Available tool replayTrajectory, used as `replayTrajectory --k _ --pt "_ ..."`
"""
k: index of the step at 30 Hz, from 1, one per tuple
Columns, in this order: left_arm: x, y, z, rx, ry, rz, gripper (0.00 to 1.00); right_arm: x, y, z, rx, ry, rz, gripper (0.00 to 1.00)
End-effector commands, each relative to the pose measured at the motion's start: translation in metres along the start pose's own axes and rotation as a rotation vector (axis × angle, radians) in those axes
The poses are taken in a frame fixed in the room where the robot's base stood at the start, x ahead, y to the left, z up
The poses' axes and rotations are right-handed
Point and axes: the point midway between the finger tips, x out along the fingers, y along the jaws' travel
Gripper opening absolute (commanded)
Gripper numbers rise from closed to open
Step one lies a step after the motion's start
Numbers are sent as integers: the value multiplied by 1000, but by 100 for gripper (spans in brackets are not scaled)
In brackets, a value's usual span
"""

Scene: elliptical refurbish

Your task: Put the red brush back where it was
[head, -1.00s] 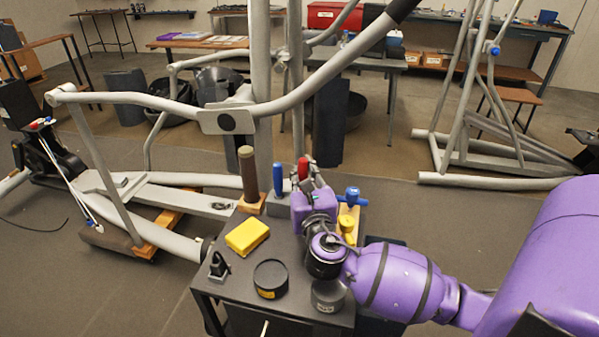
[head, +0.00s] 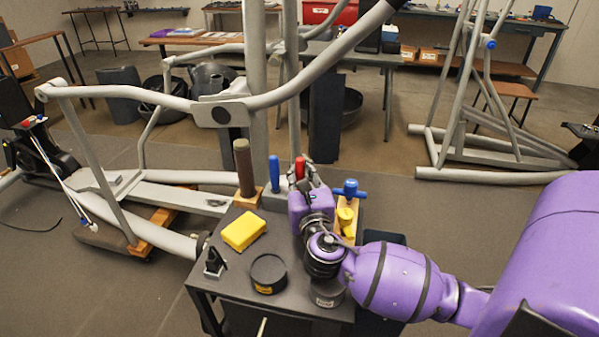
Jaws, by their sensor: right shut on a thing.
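The red brush (head: 300,167) shows as an upright red handle at the far edge of the small dark cart (head: 234,272). My right gripper (head: 306,183) is around it and shut on it, with the purple wrist in front. The brush's lower part is hidden behind my wrist, so I cannot tell whether it touches the cart. A blue handle (head: 274,174) stands upright just left of it. A brown cylinder (head: 244,168) stands on a wooden base further left. My left gripper is not in view.
On the cart are a yellow sponge-like block (head: 244,231), a black round tin (head: 268,273), a grey tin (head: 327,292) and a small black stand (head: 214,262). A blue-and-yellow item (head: 348,200) stands close right of my gripper. A grey elliptical frame (head: 221,114) rises behind.

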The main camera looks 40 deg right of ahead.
Motion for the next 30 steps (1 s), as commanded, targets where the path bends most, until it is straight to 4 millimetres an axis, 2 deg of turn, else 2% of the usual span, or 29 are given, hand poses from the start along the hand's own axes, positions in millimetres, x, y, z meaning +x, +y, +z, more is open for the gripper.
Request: replayTrajectory --k 6,7,12,23,26,30 --pt "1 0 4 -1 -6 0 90 0 0 -5 0 1 0 0" --pt "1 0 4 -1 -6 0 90 0 0 -5 0 1 0 19" --pt "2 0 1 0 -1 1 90 0 0 -5 0 1 0 41" --pt "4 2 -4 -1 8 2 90 -4 0 -5 0 2 1 41" --pt "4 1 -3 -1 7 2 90 -15 0 -6 0 3 2 41" --pt "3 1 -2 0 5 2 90 -43 0 -6 2 4 1 41"
